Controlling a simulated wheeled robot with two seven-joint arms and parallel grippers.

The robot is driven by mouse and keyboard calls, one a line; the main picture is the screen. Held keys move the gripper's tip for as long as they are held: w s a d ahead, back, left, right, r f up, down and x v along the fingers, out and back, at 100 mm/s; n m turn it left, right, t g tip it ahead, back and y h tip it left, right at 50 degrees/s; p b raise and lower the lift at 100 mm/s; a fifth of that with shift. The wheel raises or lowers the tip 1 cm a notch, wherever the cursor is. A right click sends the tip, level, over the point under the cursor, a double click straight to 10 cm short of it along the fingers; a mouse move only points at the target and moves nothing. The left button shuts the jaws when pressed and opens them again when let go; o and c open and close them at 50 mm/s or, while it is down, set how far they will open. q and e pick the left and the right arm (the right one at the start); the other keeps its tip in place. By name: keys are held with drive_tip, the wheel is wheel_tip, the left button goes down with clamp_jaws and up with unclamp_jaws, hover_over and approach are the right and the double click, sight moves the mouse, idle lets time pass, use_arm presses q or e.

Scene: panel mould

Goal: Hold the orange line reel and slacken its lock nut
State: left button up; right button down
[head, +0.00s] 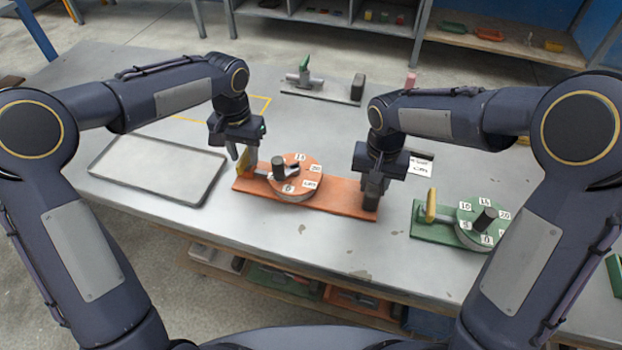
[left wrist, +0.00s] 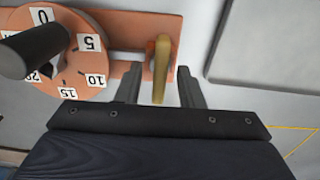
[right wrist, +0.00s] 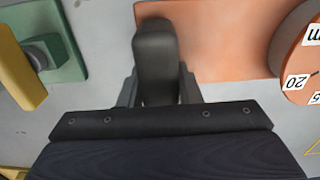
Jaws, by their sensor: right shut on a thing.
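The orange line reel (head: 297,178) sits on an orange base board (head: 338,198) at the middle of the table, its dial bearing white number labels and a dark knob (head: 278,166). A yellow lever (left wrist: 161,68), apparently the lock nut's handle, stands at the board's left end, partly hidden in the head view. My left gripper (left wrist: 160,82) is open, with its fingers apart on either side of the lever's end. My right gripper (head: 372,182) is shut on a dark upright grip (right wrist: 156,52) at the board's right end. The reel's edge also shows in the right wrist view (right wrist: 290,55).
A green reel (head: 478,220) with its own yellow lever (head: 431,205) stands to the right. An empty grey tray (head: 160,165) lies to the left. A stand with a green handle (head: 304,70) is at the back. The table front is clear.

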use_arm(q)
clamp_jaws()
drive_tip(key=shift+n, duration=0.4)
drive_tip(key=n, duration=1.4)
drive_tip(key=shift+n, duration=0.4)
drive_tip(key=n, duration=0.6)
